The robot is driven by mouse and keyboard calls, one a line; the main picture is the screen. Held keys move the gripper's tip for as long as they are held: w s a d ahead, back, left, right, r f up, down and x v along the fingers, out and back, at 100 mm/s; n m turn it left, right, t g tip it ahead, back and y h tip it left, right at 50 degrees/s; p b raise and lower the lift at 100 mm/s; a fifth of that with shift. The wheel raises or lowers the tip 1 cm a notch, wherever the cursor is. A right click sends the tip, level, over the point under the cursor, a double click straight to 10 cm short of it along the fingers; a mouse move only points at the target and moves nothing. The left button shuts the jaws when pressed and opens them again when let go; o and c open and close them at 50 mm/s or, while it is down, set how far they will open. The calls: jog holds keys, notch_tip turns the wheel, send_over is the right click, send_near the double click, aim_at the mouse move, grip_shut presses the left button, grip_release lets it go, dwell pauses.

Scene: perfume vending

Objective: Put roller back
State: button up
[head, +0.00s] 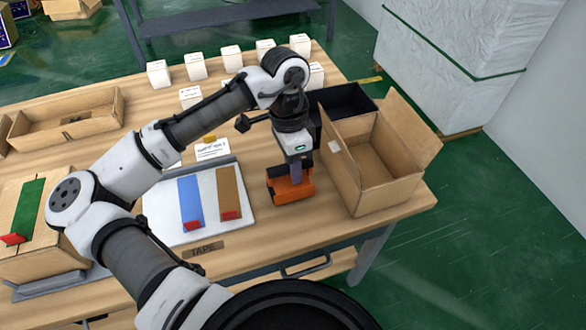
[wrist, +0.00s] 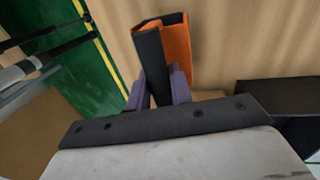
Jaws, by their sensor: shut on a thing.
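The roller (head: 290,188), an orange and black tool, is at the right part of the wooden table, left of an open carton. My gripper (head: 299,168) points down and is shut on its black part. In the wrist view the purple fingers of my gripper (wrist: 160,88) press on both sides of the black plate of the roller (wrist: 152,62); its orange part shows to the right. The roller is at or just above the table top; I cannot tell if it touches. The TAPE label (head: 203,248) lies bare near the front edge.
The open carton (head: 372,165) stands close right, with a black bin (head: 347,101) behind. A white board (head: 205,220) with blue and brown strips lies left. A closed box (head: 40,215) with a green strip stands far left. Several small white boxes (head: 195,66) stand behind.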

jog(key=shift+f, duration=0.85)
jog(key=shift+s+f, duration=0.1)
jog(key=shift+f, duration=0.5)
grip_shut()
jog(key=o, duration=0.9)
grip_release()
